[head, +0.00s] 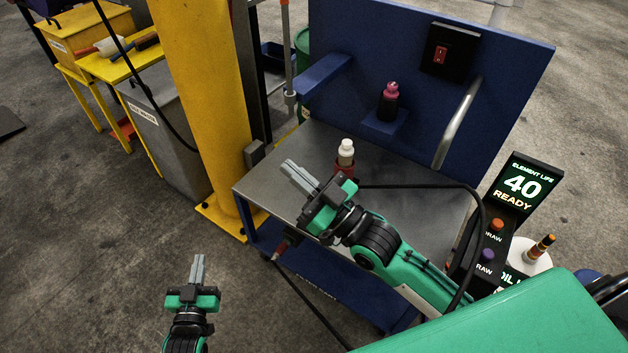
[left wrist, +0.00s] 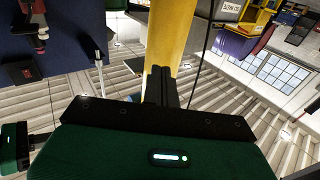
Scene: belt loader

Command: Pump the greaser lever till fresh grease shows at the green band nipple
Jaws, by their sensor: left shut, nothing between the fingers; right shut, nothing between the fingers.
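I cannot make out a greaser lever or a green band nipple in either view. My left gripper (head: 198,266) is shut and empty, over the floor at the lower left, in front of the blue cart. Its shut fingers also show in the left wrist view (left wrist: 160,86), with nothing between them. My right gripper (head: 299,174) is shut and empty above the cart's grey metal top (head: 415,200), pointing up and left. A white-capped bottle in a red holder (head: 346,153) stands just beyond it. My right arm hides part of the top.
A blue back panel (head: 400,50) carries a red switch (head: 441,54) and a dark bottle with a pink cap (head: 389,103). A yellow column (head: 200,90) stands left. A display (head: 523,186) reads "ELEMENT LIFE 40 READY". A black hose (head: 425,187) crosses above the cart.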

